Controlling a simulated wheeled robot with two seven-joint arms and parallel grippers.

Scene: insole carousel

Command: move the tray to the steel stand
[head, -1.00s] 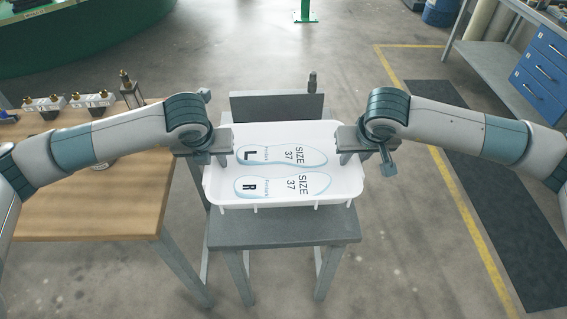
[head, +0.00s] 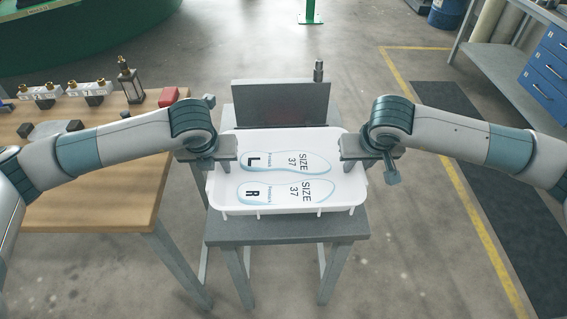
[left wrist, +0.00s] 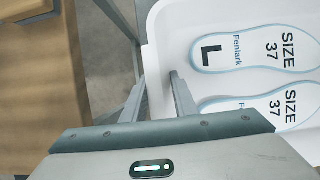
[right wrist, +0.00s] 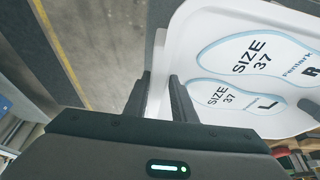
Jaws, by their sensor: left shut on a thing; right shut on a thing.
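The white tray (head: 340,205) is over the steel stand (head: 290,232) in the middle of the head view. Whether its underside touches the stand top is hidden. In it lie an L insole (head: 278,162) and an R insole (head: 272,191), both marked SIZE 37. My left gripper (head: 227,160) is shut on the tray's left wall, and my right gripper (head: 349,160) is shut on its right wall. The wall also shows between the fingers in the left wrist view (left wrist: 157,85) and right wrist view (right wrist: 157,85).
A dark upright panel (head: 281,104) stands behind the tray. A wooden table (head: 90,205) at the left holds a lantern-like item (head: 131,82), a red block (head: 168,96) and fittings. Open floor, a dark mat (head: 485,170) and a blue drawer unit (head: 550,75) are at the right.

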